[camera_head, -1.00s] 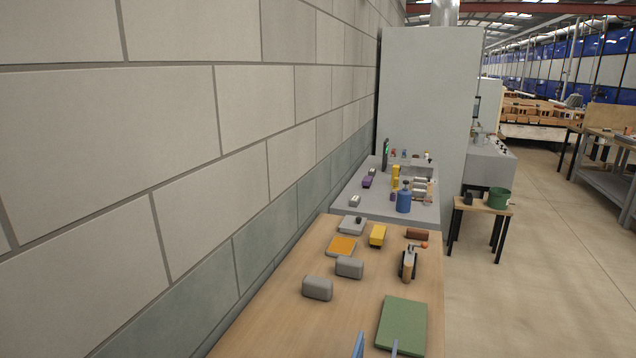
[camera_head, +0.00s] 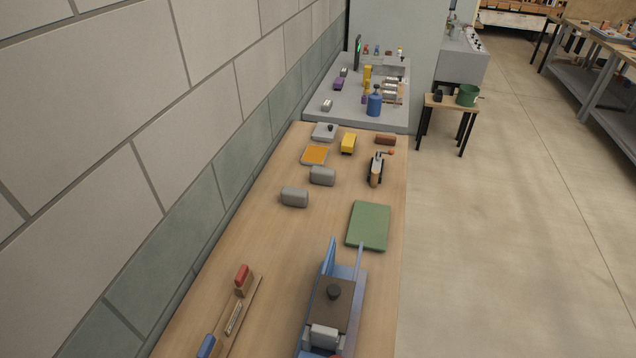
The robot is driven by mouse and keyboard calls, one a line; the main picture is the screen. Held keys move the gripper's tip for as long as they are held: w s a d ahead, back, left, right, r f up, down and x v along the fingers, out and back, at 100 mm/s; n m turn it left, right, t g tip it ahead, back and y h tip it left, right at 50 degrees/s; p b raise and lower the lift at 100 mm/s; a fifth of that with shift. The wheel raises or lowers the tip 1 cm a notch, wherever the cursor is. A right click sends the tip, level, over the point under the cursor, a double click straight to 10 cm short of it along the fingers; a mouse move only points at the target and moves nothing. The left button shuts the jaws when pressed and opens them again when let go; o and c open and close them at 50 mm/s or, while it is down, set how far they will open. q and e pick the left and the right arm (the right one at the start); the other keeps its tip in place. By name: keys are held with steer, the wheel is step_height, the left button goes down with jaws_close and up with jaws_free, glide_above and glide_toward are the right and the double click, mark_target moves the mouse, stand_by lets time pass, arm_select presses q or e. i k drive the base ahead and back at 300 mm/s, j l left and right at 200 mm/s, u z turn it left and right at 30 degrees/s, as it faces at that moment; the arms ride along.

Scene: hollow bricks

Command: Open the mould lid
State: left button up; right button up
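A blue mould (camera_head: 355,285) stands on the near part of the wooden table, at the bottom of the head view. It has a tall blue wall at its left and a thin upright blue-grey bar at its far right. A brown lid (camera_head: 325,306) with a dark round knob (camera_head: 334,292) lies flat between the sides, so it looks shut. A pale grey block (camera_head: 324,336) sits at the lid's near end. The mould's nearest part is cut off by the picture's edge. Neither of my grippers is in view.
Left of the mould lies a wooden rack (camera_head: 238,318) with a red-handled tool (camera_head: 243,279) and a blue-handled tool (camera_head: 206,346). Beyond are a green board (camera_head: 368,226) and grey blocks (camera_head: 294,197). A block wall (camera_head: 120,180) bounds the left. The table (camera_head: 270,240) between is clear.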

mark_target(331, 305)
steer(key=i+l+u, duration=0.3)
steer(key=u, duration=0.2)
steer(key=i+l+u, duration=0.2)
steer(key=l+u, duration=0.25)
steer(key=l, duration=0.15)
steer(key=i+l+u, duration=0.15)
steer(key=l+u, duration=0.8)
steer(key=l, duration=0.2)
steer(key=k+l+u, duration=0.1)
steer(key=l+u, duration=0.4)
steer(key=l, duration=0.15)
